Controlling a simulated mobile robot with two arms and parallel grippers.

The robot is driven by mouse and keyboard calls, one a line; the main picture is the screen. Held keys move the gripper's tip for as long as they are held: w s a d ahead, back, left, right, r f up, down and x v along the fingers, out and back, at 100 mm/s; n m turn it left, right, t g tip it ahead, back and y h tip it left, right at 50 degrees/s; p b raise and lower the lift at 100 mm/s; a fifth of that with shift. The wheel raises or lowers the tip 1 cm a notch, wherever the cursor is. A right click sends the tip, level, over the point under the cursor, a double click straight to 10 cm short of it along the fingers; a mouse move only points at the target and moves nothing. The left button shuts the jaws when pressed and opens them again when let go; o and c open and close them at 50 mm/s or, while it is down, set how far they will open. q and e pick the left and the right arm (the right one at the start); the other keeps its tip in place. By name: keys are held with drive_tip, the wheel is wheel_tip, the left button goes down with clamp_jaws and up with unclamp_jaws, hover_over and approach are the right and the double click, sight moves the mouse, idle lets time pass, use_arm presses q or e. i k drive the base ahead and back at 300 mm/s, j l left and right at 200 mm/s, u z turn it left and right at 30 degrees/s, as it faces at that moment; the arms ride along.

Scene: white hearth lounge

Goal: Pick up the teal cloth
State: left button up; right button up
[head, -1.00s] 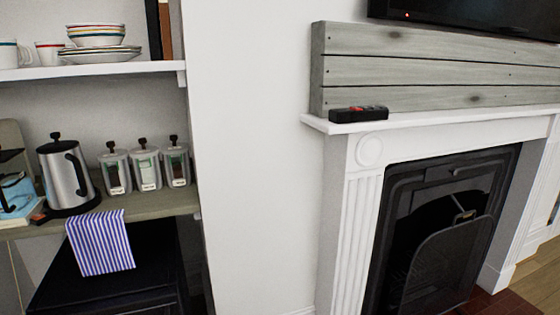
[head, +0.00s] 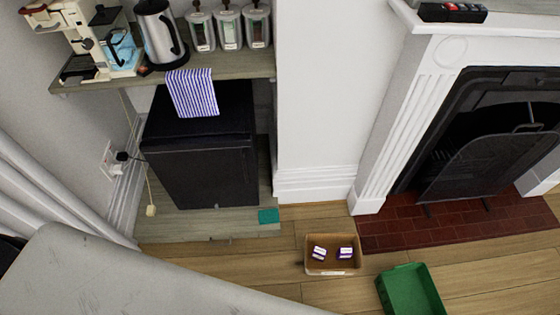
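A small teal cloth (head: 268,216) lies flat on the floor in the head view, just right of the front corner of the black mini fridge (head: 205,170). Nothing covers it. It sits near the edge where the pale floor of the alcove meets the wooden boards. Neither of my grippers shows in the head view.
A cardboard box (head: 333,254) with two small packets and a green crate (head: 410,290) stand on the floor to the right. A pale rounded surface (head: 130,275) fills the lower left. A striped towel (head: 191,92) hangs from the shelf. Wooden floor is bare around the cloth's front.

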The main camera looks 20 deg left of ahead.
sight(267, 216)
drive_tip(key=u, duration=1.1)
drive_tip(key=k+l, duration=0.15)
drive_tip(key=k, duration=0.2)
drive_tip(key=k+l, duration=0.1)
drive_tip(key=k, duration=0.25)
